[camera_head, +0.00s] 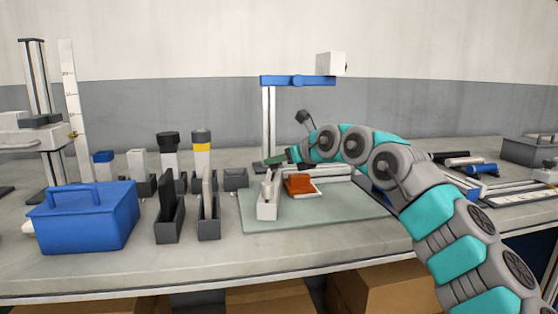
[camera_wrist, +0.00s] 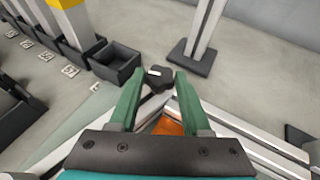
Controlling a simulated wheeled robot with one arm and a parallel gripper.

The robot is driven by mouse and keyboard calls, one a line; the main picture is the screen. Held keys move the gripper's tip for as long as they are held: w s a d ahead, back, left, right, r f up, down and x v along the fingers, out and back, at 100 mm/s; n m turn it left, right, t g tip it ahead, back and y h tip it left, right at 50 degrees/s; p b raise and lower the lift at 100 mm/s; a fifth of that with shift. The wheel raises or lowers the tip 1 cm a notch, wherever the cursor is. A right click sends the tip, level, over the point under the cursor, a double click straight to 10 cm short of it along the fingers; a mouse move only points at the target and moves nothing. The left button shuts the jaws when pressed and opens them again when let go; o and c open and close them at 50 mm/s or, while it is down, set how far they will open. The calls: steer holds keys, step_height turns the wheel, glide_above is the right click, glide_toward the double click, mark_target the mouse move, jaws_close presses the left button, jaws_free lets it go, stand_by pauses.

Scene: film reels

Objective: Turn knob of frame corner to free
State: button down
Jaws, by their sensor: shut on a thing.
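My gripper (camera_head: 276,160) reaches over the far left part of the mat, its green fingers pointing left. In the wrist view my gripper (camera_wrist: 160,75) has its two green fingers on either side of a dark lobed knob (camera_wrist: 159,77), shut on it. The knob sits at the corner of a light metal frame (camera_wrist: 208,118), whose bars run off to the lower left and lower right. The head view does not show the knob clearly. How far it is turned cannot be told.
An orange-red block (camera_head: 299,184) lies inside the frame on a pale green mat (camera_head: 330,216). A post stand (camera_head: 268,118) rises behind. Dark bins (camera_head: 170,217) and a blue toolbox (camera_head: 84,220) stand to the left. The front bench strip is clear.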

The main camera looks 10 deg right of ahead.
steer(key=shift+w+d+r+n+y, duration=0.1)
steer(key=shift+r+n+y, duration=0.05)
steer(key=shift+n+y, duration=0.35)
stand_by(0.7)
steer(key=shift+c, duration=1.8)
jaws_free()
steer(key=shift+b+v, duration=0.35)
steer(key=shift+v, duration=3.55)
steer(key=shift+d, duration=0.1)
